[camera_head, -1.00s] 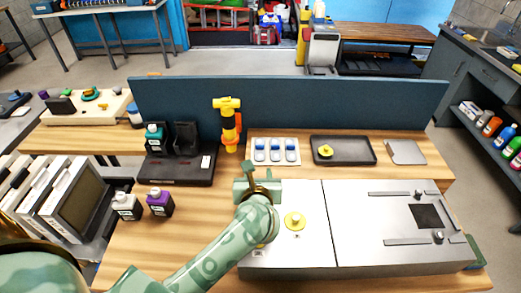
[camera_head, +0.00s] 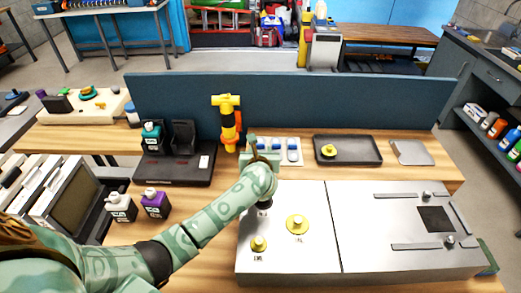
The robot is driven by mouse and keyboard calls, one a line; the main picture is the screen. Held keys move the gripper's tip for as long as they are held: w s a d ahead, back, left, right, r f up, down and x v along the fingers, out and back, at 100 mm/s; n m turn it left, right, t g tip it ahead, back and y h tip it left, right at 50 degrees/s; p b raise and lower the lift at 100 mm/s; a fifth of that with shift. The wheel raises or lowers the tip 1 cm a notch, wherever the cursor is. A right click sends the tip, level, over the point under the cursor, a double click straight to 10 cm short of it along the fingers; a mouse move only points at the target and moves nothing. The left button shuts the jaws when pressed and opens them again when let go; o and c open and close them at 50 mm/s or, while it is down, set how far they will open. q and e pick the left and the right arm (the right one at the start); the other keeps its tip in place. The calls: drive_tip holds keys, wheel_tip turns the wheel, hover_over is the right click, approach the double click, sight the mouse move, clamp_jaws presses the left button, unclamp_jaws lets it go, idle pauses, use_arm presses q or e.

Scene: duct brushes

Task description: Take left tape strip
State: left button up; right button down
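A white tray (camera_head: 299,143) at the back middle of the bench carries three small white-and-blue strips. The left strip (camera_head: 261,144) is largely hidden by my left gripper; only its far part shows. The middle strip (camera_head: 277,144) is partly covered, and the right strip (camera_head: 292,150) is clear. My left gripper (camera_head: 258,163) is over the front left of the tray, its fingers hidden by its own body. Whether it touches the left strip cannot be seen. My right gripper is out of view.
A metal duct box (camera_head: 360,260) with yellow knobs fills the front right. A dark tray (camera_head: 360,150) lies to the right. A blue divider (camera_head: 300,103) stands behind. Two bottles (camera_head: 154,204) (camera_head: 120,207) stand at left.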

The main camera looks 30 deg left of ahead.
use_arm(q)
drive_tip(key=shift+x, duration=0.8)
drive_tip(key=shift+s+d, duration=0.1)
drive_tip(key=c, duration=0.6)
